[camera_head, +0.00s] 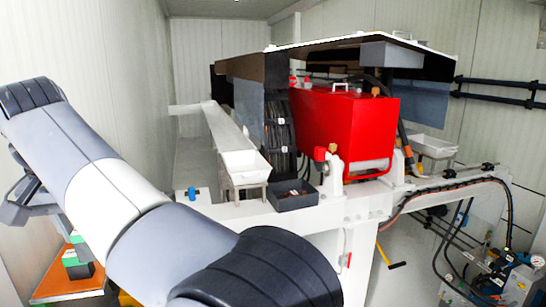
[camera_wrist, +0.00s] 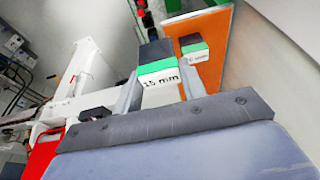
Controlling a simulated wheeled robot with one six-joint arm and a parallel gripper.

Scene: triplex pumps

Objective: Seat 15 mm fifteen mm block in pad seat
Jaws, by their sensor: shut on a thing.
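In the wrist view my gripper (camera_wrist: 161,79) is shut on the 15 mm block (camera_wrist: 157,68). The block has a white face lettered "15 mm", a green band and a dark part. One finger is on each side of it. A second block (camera_wrist: 194,47), with a dark part, a green band and a white face with small lettering, stands just beyond it to the right, by the orange board. Green and dark blocks (camera_head: 77,260) also show at the lower left of the head view; I cannot tell which is the held one. I cannot make out the pad seat in either view.
The orange board (camera_wrist: 210,22) lies behind the held block; it also shows in the head view (camera_head: 62,286). A red pump housing (camera_head: 345,125) stands on a white frame (camera_head: 255,212). A black tray (camera_head: 292,195) and a white bin (camera_head: 243,163) are near it. A pale wall runs along the left.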

